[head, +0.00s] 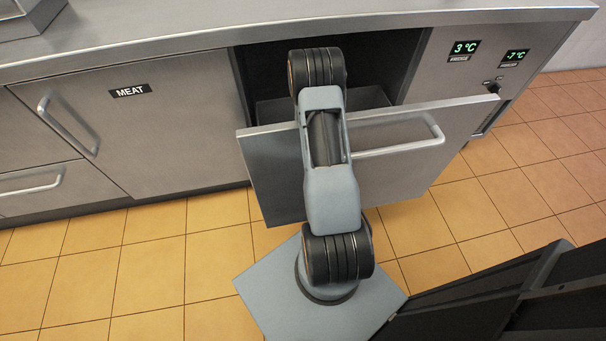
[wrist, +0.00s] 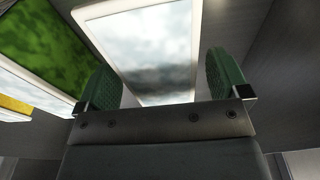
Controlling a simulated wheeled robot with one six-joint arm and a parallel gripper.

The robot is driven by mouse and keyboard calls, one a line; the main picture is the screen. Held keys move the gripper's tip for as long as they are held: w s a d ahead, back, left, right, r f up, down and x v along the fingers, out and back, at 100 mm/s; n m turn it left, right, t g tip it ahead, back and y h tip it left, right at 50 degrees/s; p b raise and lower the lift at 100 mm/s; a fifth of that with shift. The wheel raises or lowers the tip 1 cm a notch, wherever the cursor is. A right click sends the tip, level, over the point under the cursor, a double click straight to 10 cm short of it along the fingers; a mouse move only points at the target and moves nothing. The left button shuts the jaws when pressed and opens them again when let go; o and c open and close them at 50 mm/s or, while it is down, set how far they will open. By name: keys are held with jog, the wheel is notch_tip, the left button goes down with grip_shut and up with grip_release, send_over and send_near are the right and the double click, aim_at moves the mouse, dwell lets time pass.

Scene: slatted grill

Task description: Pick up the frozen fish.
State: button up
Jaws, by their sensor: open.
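The frozen fish cannot be told for certain. In the wrist view, a white-rimmed container (wrist: 155,35) with frosty grey-white contents lies ahead of my gripper, and I cannot make out a fish shape in it. My gripper (wrist: 161,78) is open, with its two green-padded fingers apart and that container showing between and beyond them. I cannot tell whether the fingers touch it. In the head view my arm reaches over the front of the open drawer (head: 385,185), and the gripper is hidden inside.
Left of it in the wrist view are a container with green contents (wrist: 45,38), a whitish one (wrist: 27,88) and something yellow (wrist: 14,105). Drawer walls stand close by. The MEAT door (head: 130,130) is shut. Dark furniture (head: 490,295) stands at lower right; tiled floor lies left.

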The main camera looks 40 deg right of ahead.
jog(key=shift+w+f, duration=0.15)
jog(key=shift+f, duration=0.8)
jog(key=shift+c, duration=0.4)
jog(key=c, duration=1.3)
jog(key=shift+r+p, duration=1.3)
jog(key=shift+r, duration=3.75)
jog(key=shift+r+p, duration=1.85)
jog(key=shift+r, duration=0.65)
